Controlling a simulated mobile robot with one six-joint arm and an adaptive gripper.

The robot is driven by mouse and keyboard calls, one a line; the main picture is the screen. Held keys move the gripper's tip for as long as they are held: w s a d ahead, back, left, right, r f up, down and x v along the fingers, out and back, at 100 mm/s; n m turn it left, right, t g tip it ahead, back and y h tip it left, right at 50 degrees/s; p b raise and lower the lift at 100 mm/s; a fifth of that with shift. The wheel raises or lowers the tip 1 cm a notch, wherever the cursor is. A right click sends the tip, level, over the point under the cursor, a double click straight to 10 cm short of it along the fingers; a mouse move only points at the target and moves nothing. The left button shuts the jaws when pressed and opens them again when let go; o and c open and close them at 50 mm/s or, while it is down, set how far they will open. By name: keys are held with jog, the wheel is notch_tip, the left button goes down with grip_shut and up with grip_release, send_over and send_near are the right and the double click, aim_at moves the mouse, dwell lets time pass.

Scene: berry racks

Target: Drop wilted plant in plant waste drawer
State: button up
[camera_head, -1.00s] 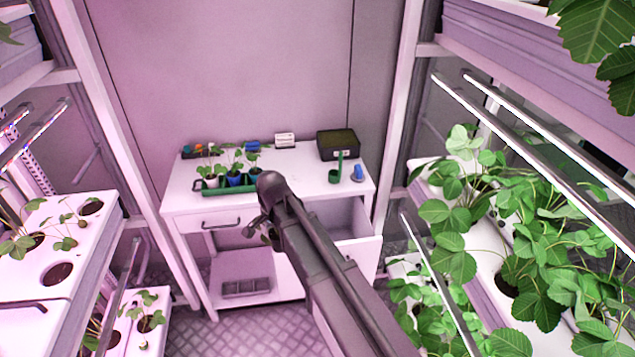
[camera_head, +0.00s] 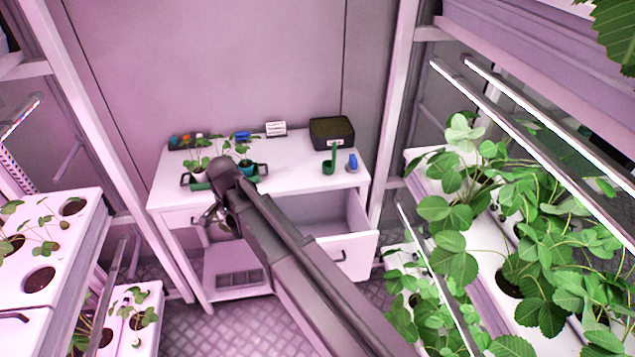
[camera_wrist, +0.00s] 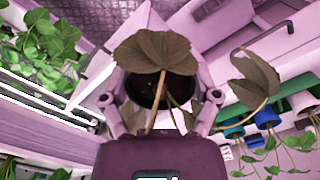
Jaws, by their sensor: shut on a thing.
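My gripper (camera_wrist: 160,118) is shut on a wilted plant (camera_wrist: 155,52) with drooping brown-green leaves and dark soil in its pot (camera_wrist: 148,90). In the head view, my gripper (camera_head: 212,216) is in front of the desk's left part, and my arm hides most of the plant. The desk's right drawer (camera_head: 340,250) is pulled open, to the right of my gripper. Its inside is partly visible and looks empty. No label on it is readable. The left drawer (camera_head: 180,219) looks shut and is partly hidden by my gripper.
Plant racks (camera_head: 500,300) (camera_head: 60,235) flank the aisle on both sides.

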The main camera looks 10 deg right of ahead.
jog(key=shift+d, duration=0.1)
jog(key=w+d+f+n+b, duration=0.2)
jog(key=w+d+f+b, duration=0.1)
jog(key=w+d, duration=0.6)
jog(key=w+d+f+n+b, duration=0.2)
jog(key=w+d+f+b, duration=0.2)
jog(key=w+d, duration=0.6)
jog(key=shift+w+d, duration=0.15)
jog(key=shift+d, duration=3.75)
jog(key=shift+f, duration=0.1)
jog(key=shift+f, duration=0.15)
jog(key=shift+f+b, duration=2.9)
jog(key=shift+b, duration=0.2)
